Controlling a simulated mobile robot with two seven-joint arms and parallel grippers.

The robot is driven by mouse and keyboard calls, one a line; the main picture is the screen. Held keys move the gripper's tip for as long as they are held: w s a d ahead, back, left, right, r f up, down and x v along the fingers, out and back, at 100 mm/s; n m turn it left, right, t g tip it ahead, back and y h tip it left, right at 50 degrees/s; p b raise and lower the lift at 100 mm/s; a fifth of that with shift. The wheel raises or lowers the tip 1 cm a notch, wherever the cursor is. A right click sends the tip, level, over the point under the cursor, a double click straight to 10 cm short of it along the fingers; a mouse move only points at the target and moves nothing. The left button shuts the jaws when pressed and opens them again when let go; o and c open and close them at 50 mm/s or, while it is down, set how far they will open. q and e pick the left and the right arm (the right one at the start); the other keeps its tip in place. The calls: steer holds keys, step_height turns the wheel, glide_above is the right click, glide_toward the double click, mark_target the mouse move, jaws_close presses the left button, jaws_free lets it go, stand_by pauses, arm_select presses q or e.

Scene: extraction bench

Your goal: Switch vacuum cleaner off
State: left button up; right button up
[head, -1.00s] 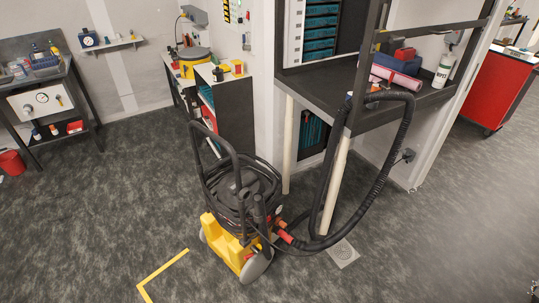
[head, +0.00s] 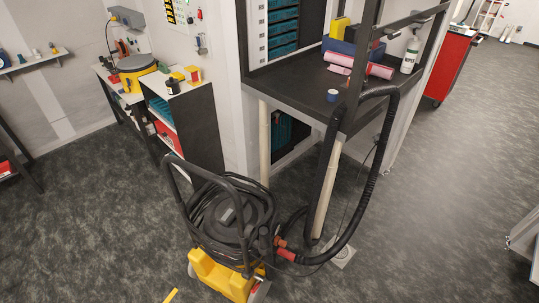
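The vacuum cleaner (head: 222,272) stands on the floor at the lower middle of the head view. It has a yellow base, a black top wrapped in coiled cable or hose, and a tall black push handle (head: 176,197). A thick black hose (head: 373,180) leaves it through a red-orange connector (head: 284,254) and loops up by the bench shelf. I cannot make out its switch. Neither of my grippers shows in the head view.
The dark extraction bench (head: 290,84) stands behind the vacuum, with pink rolls (head: 366,67) and a white bottle (head: 409,57) on it. A black-sided shelf unit (head: 190,125) stands to its left. A red cabinet (head: 447,70) is at the right. Open floor lies left and right.

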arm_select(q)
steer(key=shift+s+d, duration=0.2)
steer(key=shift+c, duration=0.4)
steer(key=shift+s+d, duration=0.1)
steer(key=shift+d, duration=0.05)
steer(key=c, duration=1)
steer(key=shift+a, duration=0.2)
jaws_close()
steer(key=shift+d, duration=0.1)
